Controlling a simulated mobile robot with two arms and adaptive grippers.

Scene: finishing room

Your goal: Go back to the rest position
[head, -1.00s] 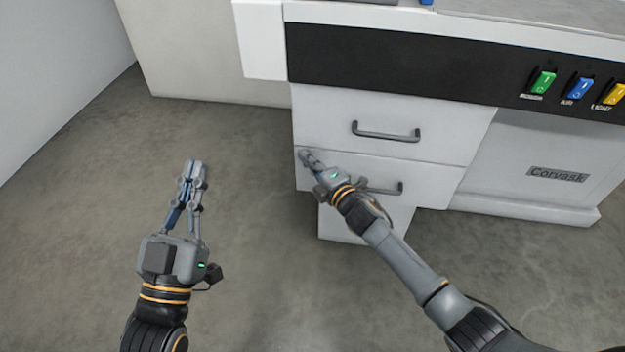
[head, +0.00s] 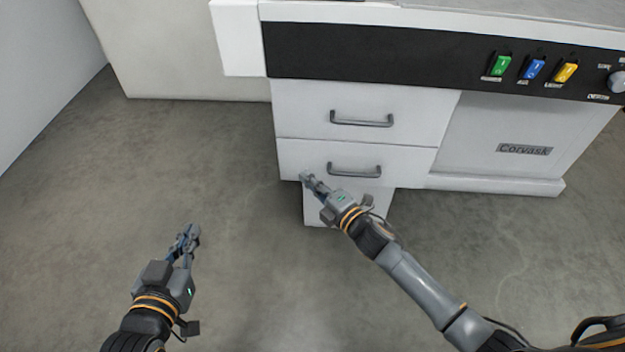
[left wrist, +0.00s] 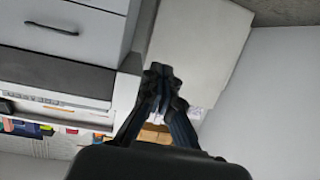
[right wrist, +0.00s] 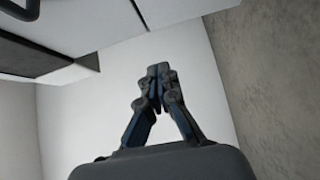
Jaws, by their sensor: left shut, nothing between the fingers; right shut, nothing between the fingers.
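My left gripper (head: 189,233) is shut and empty, over bare floor at the lower left of the head view. Its closed fingers also show in the left wrist view (left wrist: 160,75). My right gripper (head: 306,178) is shut and empty, in front of the lower drawer (head: 300,160) of the white bench, near its left end in the head view. Its closed fingertips also show in the right wrist view (right wrist: 158,72). I cannot tell whether it touches the drawer front. Part of the lower drawer's front is hidden behind the right gripper.
The white bench has an upper drawer (head: 300,105) with a grey handle and a black panel (head: 380,60) with green, blue and yellow switches. A Corvask label (head: 524,149) is on its front. The grey floor (head: 230,190) left of the bench is clear.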

